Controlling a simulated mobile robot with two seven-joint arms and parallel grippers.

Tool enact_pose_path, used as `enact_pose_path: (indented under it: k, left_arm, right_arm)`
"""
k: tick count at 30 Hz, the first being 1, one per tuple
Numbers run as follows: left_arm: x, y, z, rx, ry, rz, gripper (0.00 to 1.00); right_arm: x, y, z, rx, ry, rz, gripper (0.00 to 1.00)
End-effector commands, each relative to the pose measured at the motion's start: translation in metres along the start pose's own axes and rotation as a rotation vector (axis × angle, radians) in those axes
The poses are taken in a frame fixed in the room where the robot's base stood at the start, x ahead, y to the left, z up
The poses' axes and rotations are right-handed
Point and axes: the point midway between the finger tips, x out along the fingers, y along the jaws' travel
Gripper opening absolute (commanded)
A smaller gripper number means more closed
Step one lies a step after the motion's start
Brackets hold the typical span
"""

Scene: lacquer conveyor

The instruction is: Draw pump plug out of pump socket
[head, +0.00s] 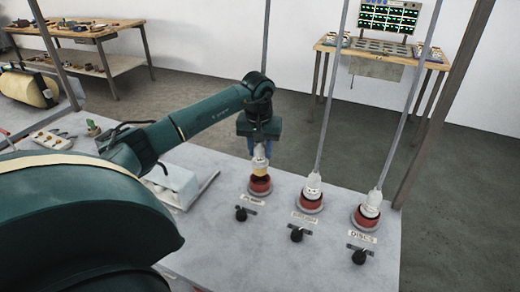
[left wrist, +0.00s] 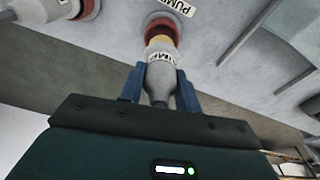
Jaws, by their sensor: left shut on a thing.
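The pump plug (head: 260,165) is a pale grey plug with a label band, which reads as PUMP in the left wrist view (left wrist: 161,58). A tan section shows between its body and the red pump socket (head: 260,186), also seen in the left wrist view (left wrist: 163,24). The plug is upright over the socket; I cannot tell whether its tip is still inside. My left gripper (head: 260,150) has its blue fingers shut on the plug's body, one on each side, as the left wrist view shows (left wrist: 160,82). My right gripper is not in view.
Two similar plugs, a middle one (head: 313,184) and a right one (head: 373,201), sit in red sockets with cables rising from them. Black knobs, one in front of each socket, include the pump knob (head: 241,214).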

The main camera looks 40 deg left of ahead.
Motion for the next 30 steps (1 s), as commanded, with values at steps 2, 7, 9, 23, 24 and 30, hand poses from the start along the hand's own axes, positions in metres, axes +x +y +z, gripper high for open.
enact_pose_path:
  k: [2,7,9,23,24,30]
  left_arm:
    - [-0.005,0.0,-0.001,0.0,0.001,0.0,0.06]
    - [-0.005,0.0,-0.001,0.0,0.001,0.001,0.06]
    - [-0.004,0.0,-0.001,0.0,0.001,0.001,0.06]
    - [-0.029,0.0,-0.004,0.0,0.002,0.001,0.06]
    - [-0.032,0.0,-0.004,0.0,0.002,0.001,0.06]
    - [-0.035,0.0,-0.004,0.0,0.0,0.0,0.06]
  right_arm:
    - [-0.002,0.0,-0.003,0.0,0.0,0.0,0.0]
    - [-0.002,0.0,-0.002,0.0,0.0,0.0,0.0]
    - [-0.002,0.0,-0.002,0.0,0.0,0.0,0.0]
    - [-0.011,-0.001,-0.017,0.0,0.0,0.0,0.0]
    - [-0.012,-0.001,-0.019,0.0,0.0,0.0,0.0]
    - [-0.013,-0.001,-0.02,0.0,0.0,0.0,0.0]
